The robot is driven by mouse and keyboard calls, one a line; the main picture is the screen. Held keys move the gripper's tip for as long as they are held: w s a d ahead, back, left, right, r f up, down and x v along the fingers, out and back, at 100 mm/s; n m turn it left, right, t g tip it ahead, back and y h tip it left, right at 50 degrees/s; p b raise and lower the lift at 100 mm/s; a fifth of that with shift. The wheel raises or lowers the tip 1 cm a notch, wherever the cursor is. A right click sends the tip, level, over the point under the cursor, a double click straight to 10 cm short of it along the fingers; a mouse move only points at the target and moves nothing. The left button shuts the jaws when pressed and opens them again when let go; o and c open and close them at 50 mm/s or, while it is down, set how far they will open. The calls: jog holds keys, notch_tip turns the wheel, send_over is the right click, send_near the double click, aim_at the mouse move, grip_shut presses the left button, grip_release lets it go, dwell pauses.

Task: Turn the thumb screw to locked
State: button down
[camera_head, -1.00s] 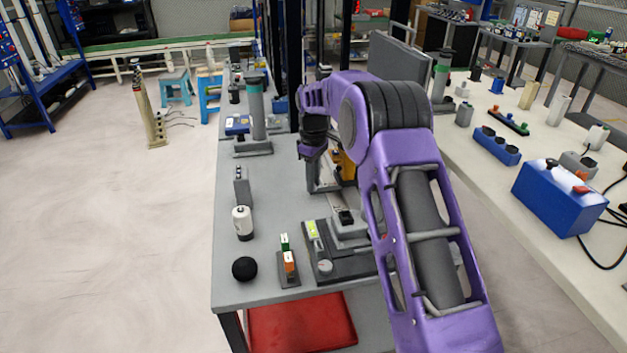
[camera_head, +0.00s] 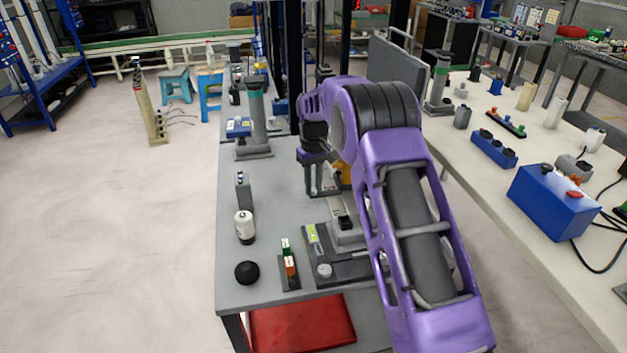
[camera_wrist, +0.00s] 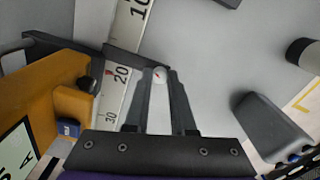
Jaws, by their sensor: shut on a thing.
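In the head view, my gripper (camera_head: 322,190) points down over the grey table; the knob cannot be made out there.
A grey column (camera_head: 257,120) stands behind left. A dark-tipped cylinder (camera_wrist: 303,54) lies right in the wrist view.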

jog(key=m+p, duration=0.1)
jog(key=m, duration=0.3)
jog(key=shift+r+m, duration=0.1)
jog(key=shift+m, duration=0.2)
jog(key=m+p, duration=0.1)
jog(key=m, duration=0.3)
jog(key=shift+m, duration=0.3)
jog(key=m+p, duration=0.1)
jog(key=m, duration=0.3)
jog(key=shift+m, duration=0.3)
jog(key=shift+m+p, duration=0.35)
jog(key=shift+m, duration=1.85)
jog(key=c, duration=0.8)
grip_release()
jog(key=shift+o, duration=0.2)
